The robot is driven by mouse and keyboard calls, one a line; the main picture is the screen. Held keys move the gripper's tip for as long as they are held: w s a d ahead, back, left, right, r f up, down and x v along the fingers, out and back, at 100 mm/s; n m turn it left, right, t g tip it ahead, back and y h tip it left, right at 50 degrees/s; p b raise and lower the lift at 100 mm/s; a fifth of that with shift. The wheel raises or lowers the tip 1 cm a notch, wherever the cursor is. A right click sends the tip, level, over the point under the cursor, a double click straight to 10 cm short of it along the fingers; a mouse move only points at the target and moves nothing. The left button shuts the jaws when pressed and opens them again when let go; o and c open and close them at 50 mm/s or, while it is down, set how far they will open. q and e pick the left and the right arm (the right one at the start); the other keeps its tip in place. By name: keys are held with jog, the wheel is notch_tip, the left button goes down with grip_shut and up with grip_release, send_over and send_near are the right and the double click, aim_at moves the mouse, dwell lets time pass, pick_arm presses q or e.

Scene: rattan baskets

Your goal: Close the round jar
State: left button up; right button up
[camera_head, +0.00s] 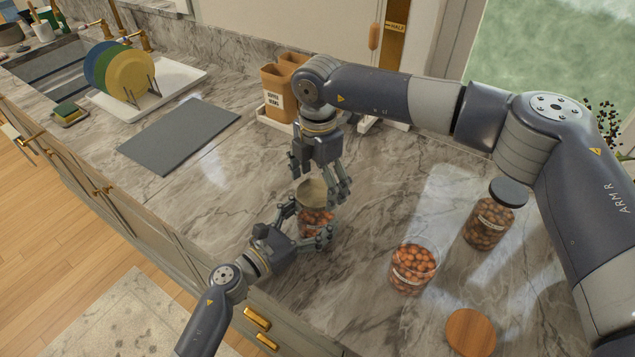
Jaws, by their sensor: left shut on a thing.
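A glass jar of brown nuts (314,224) stands on the counter, partly hidden by my grippers. A pale tan round lid (312,192) shows at its top; I cannot tell whether it is fully seated. My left gripper (312,226) is shut on this jar from the lower left. My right gripper (320,186) points down over the lid, with its fingers spread to either side. To the right, an uncovered glass jar of nuts (412,272) stands alone. A loose brown wooden lid (470,332) lies near the front. Another nut jar (488,226) has a dark lid on it.
Two tan canisters (276,98) stand behind my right gripper. A grey board (180,135) lies flat at the left. A rack holds coloured plates (130,75) beside the sink (62,72). The counter between the board and the held jar is clear.

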pick_arm(q)
jog(key=shift+a, duration=0.1)
pick_arm(e)
notch_tip(320, 180, up, 12)
dwell(0.7)
pick_arm(q)
jog(key=o, duration=2.1)
jog(key=shift+o, duration=0.2)
jog(key=v, duration=1.2)
jog(key=shift+a, duration=0.1)
